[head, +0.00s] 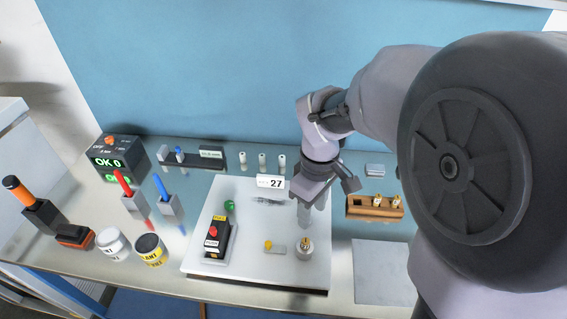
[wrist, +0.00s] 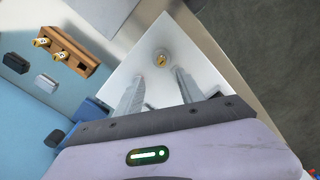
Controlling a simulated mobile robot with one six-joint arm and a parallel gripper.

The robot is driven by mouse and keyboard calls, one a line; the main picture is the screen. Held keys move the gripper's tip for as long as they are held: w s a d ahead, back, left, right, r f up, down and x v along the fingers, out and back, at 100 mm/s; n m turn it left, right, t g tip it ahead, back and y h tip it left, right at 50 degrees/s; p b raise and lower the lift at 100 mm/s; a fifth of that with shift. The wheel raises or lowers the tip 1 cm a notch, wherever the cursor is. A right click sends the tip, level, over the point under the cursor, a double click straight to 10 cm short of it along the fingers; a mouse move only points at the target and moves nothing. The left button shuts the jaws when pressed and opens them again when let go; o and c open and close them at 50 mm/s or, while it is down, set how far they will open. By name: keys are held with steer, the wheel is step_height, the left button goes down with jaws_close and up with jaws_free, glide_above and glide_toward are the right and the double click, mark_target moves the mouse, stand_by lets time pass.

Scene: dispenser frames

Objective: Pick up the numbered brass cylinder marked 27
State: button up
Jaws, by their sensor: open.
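A small brass cylinder (head: 305,241) stands upright in a round metal holder (head: 304,252) at the front right of the white board. The brass cylinder (wrist: 162,58) and its holder also show in the wrist view, just beyond my fingertips. Two more brass pieces (head: 377,201) (head: 396,202) stand in a wooden rack (head: 360,208) to the right. Any numbers on the brass are too small to read. A white card (head: 271,182) on the board reads 27. My gripper (wrist: 160,78) is open and empty, pointing down at the board, apart from the cylinder.
The white board (head: 255,275) also carries a black block with a red knob (head: 214,240), a green knob (head: 229,206) and a yellow-tipped piece (head: 268,245). White cylinders (head: 262,161) stand behind it. Jars (head: 150,249) and screwdriver stands are left. A grey mat (head: 380,272) lies clear at right.

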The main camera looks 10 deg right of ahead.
steer(key=b, duration=0.2)
glide_above(306, 240)
steer(key=f, duration=0.8)
steer(key=shift+s+d, duration=0.1)
steer(key=shift+d, duration=0.1)
steer(key=f+b, duration=0.2)
steer(key=f, duration=0.1)
steer(key=f+b, duration=0.1)
steer(key=f, duration=0.1)
steer(key=shift+a+f, duration=0.2)
steer(key=shift+a, duration=0.1)
steer(key=shift+r, duration=0.15)
steer(key=shift+c, duration=0.9)
jaws_close()
